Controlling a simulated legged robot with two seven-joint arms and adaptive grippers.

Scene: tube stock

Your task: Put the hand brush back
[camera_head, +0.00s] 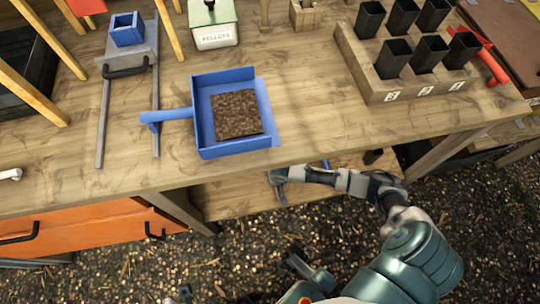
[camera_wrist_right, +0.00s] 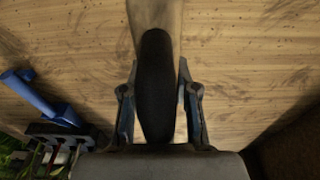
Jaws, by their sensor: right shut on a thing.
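My right gripper (camera_wrist_right: 159,105) is shut on what appears to be the hand brush (camera_wrist_right: 157,70). It has a long, rounded black part between the fingers and a pale wooden part running off the top of the wrist view. In the head view my right gripper (camera_head: 279,184) is low at the bench's front edge, over the lower shelf, and I cannot make out the brush there. A blue dustpan (camera_head: 200,110) lies on the bench top with a square brown pad (camera_head: 236,114) in it.
A wooden block (camera_head: 369,71) with several black pots stands at the back right. A blue box (camera_head: 127,29) and a white tin (camera_head: 214,36) are at the back left. Bench top (camera_head: 300,110) is clear right of the dustpan. A blue object (camera_wrist_right: 45,98) shows left in the wrist view.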

